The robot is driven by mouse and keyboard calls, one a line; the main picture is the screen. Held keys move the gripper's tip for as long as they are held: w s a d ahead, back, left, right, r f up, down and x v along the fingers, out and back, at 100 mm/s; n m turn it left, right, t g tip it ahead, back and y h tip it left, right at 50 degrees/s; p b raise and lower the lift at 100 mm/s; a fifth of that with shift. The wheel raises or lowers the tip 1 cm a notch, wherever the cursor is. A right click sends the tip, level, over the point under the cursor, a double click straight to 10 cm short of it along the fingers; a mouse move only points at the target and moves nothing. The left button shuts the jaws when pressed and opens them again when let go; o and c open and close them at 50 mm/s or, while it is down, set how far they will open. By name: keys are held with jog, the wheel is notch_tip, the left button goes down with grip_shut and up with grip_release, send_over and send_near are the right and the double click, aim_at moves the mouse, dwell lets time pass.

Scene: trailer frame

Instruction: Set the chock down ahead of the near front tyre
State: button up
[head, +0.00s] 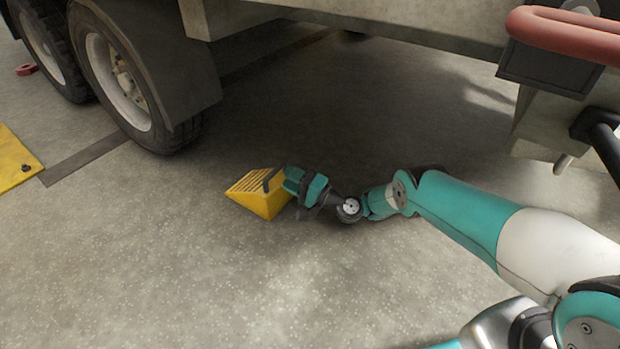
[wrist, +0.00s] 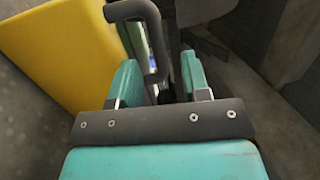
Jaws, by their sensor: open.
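The yellow wedge chock (head: 256,196) rests on the concrete floor, to the right of and a little nearer than the near front tyre (head: 175,136), with a clear gap between them. In the wrist view the chock (wrist: 62,52) fills the upper left. Its dark handle (wrist: 152,40) reaches in between the two teal jaws. My gripper (head: 284,180) is at the right side of the chock, low over the floor. In the wrist view my gripper (wrist: 158,84) has its jaws apart, on either side of the handle. Whether a jaw touches the handle cannot be told.
The mudguard (head: 165,60) hangs over the tyre, and the trailer frame (head: 400,22) spans above my arm. A red-handled fitting (head: 560,35) is at upper right. A yellow plate (head: 14,160) and a small red object (head: 26,69) lie at left. The foreground floor is clear.

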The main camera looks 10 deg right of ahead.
jog(key=p+v, duration=0.5)
jog(key=v, duration=0.1)
jog(key=shift+s+d, duration=0.2)
jog(key=shift+s, duration=0.05)
